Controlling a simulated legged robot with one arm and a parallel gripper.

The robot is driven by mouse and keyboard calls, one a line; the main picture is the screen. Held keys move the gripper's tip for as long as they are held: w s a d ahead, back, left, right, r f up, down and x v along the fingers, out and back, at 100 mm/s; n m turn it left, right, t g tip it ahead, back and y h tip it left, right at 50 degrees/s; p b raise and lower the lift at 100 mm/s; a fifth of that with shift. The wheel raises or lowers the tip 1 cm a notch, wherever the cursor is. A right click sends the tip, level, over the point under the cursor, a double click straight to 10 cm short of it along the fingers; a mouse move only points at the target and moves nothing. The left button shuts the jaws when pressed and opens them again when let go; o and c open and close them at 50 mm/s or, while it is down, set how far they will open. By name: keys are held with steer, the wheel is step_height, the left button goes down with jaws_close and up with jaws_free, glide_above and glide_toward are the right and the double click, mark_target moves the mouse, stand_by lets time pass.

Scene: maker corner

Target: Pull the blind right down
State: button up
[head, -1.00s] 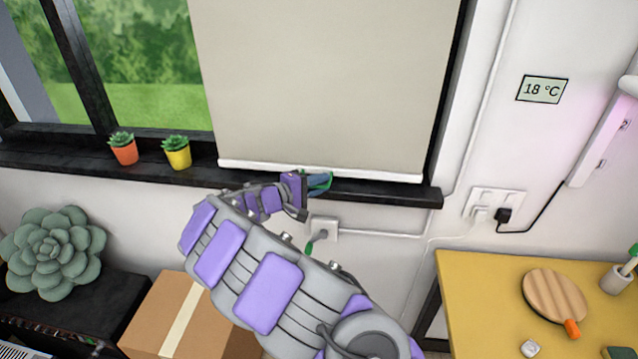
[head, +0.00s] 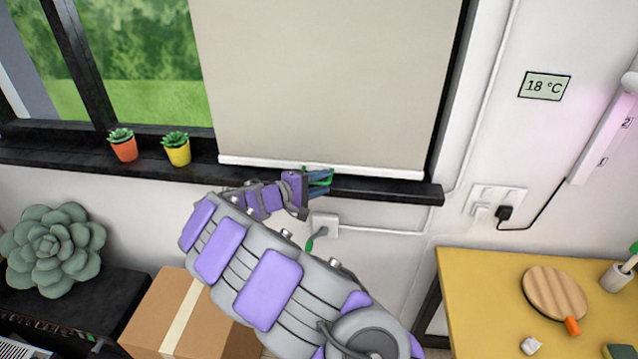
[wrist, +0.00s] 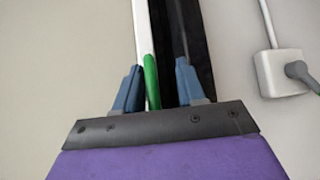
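The beige blind (head: 325,80) covers the right part of the window. Its white bottom rail (head: 250,166) is low, by the black window sill (head: 400,189). A green pull (head: 327,181) is at the rail; in the wrist view the pull (wrist: 151,80) is beside the white rail (wrist: 143,35). My gripper (head: 318,179) is at the pull. In the wrist view the blue fingers of my gripper (wrist: 158,82) are apart, with the pull between them, close to the left finger and clear of the right one. Whether the left finger touches it I cannot tell.
Two potted succulents, orange (head: 123,146) and yellow (head: 177,149), stand on the sill left of the blind. A wall socket (head: 325,226) with a plug is below the sill. A cardboard box (head: 160,310) and a yellow table (head: 480,300) are lower down.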

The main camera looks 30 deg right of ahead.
steer(key=p+v, duration=0.3)
steer(key=v, duration=1.4)
steer(key=shift+a, duration=0.3)
steer(key=shift+d, duration=0.1)
steer(key=s+d+r+m+g+y, duration=0.35)
steer(key=s+d, duration=0.25)
steer(key=s, duration=0.5)
steer(key=s+d+r+m+g+y, duration=0.25)
steer(key=s+d+r, duration=0.35)
steer(key=s, duration=0.4)
steer(key=s+a+f+y, duration=0.2)
steer(key=s+a+y, duration=0.1)
steer(key=s, duration=0.4)
steer(key=s+a+f+n+t+y, duration=0.1)
steer(key=s+a+f+y, duration=0.2)
steer(key=s+a, duration=0.2)
steer(key=s+a+f+n+y, duration=0.1)
steer(key=s+a+f+y, duration=0.2)
steer(key=s, duration=0.6)
steer(key=shift+a+y, duration=0.5)
steer(key=shift+a, duration=0.5)
